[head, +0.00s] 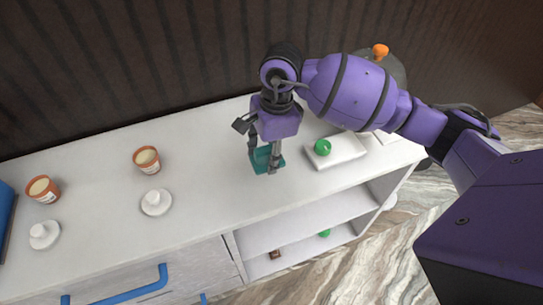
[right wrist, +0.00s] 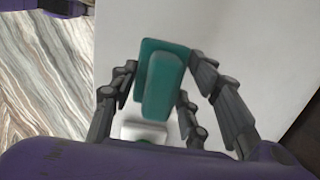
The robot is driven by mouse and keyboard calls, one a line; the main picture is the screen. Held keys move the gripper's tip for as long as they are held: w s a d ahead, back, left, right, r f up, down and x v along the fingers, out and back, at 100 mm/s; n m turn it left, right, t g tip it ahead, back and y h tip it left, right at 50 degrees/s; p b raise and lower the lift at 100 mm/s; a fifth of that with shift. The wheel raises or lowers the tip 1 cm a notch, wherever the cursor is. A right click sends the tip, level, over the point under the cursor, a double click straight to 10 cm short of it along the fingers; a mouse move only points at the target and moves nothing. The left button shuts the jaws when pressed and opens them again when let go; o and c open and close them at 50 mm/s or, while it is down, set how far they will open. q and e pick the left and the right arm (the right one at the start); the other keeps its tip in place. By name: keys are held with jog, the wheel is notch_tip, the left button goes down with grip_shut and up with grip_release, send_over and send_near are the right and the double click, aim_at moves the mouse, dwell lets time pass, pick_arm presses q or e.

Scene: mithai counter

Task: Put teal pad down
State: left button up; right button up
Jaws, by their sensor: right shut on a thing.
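The teal pad (head: 262,160) is a small teal block with a flat base and a raised grip, and it is between the fingers of my right gripper (head: 265,168). In the right wrist view the fingers stand on both sides of the teal pad (right wrist: 163,85). My right gripper is shut on it, low over the white counter top. I cannot tell whether the pad touches the counter. My left gripper is not in view.
A white slab (head: 345,152) with a green round thing (head: 322,147) lies to the right of the gripper. Terracotta cups (head: 146,160) and white knobbed lids (head: 156,202) stand to the left. The counter (head: 210,185) between is clear. Open shelves (head: 305,222) are below.

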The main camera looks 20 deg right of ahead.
jog(key=shift+w+d+f, duration=0.25)
jog(key=shift+w+f, duration=0.1)
jog(key=shift+f, duration=0.1)
jog(key=shift+w+d+f, duration=0.1)
jog(key=shift+w+f, duration=0.05)
jog(key=shift+f, duration=0.8)
jog(key=shift+w+d+f, duration=0.1)
jog(key=shift+f, duration=0.8)
jog(key=shift+f, duration=0.25)
jog(key=o, duration=1.2)
jog(key=shift+r, duration=0.1)
